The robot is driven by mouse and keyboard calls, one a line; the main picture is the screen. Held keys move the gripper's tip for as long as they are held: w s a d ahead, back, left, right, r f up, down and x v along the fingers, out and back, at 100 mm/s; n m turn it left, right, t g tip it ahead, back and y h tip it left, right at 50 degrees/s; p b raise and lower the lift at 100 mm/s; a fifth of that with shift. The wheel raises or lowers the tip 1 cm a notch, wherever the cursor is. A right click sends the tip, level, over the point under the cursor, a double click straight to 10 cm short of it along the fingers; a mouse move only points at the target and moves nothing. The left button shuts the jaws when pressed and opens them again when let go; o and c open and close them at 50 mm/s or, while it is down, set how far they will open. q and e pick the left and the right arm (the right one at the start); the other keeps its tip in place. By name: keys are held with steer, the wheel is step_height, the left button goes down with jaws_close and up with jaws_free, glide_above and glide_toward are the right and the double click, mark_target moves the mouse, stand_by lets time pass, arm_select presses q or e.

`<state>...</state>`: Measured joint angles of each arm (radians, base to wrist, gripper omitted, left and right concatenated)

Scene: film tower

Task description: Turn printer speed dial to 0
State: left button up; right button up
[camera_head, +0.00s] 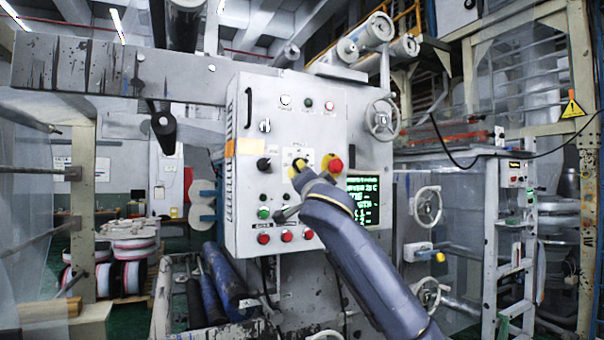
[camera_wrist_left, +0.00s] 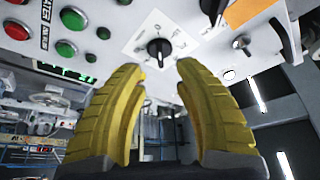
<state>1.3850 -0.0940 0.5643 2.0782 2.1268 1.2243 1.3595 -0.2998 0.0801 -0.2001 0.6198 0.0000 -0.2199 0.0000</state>
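A black dial (camera_wrist_left: 158,48) on a white scale plate shows in the left wrist view, just beyond and between my yellow fingertips. In the head view the left gripper (camera_head: 297,168) is small, at the middle of the grey control panel (camera_head: 240,220), over the dial's plate (camera_head: 292,153). The gripper and wrist hide most of the dial there. Whether the fingertips touch the panel, I cannot tell. My right gripper is not in view.
A red knob (camera_head: 335,165) on a yellow base is close right of the gripper. Another black knob (camera_head: 264,164) is to its left. Red buttons (camera_head: 286,235) line the panel's bottom. A green-text screen (camera_head: 363,197) and a handwheel (camera_head: 382,118) are to the right.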

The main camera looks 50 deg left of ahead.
arm_select(q)
steer(key=shift+v, duration=1.95)
